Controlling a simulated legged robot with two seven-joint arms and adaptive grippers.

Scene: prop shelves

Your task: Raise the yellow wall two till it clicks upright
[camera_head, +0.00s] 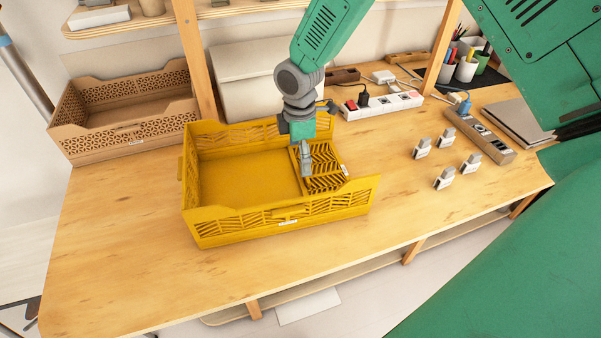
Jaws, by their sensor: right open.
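The yellow crate (234,235) stands on the wooden table, with its front, back and left walls upright. At its right end, a slatted yellow wall (326,181) with a small white label leans or lies inward over the crate floor; its exact angle is hard to tell. My right gripper (306,172) points down over the inner edge of this wall, open, with no object seen in it. I cannot tell whether its fingers touch the wall. My left gripper is not in view.
A brown crate (135,140) stands at the back left, beside a shelf post (195,60). A white power strip (383,106), several small plugs (445,178) and a grey-brown strip (480,137) lie to the right. The table in front of the yellow crate is clear.

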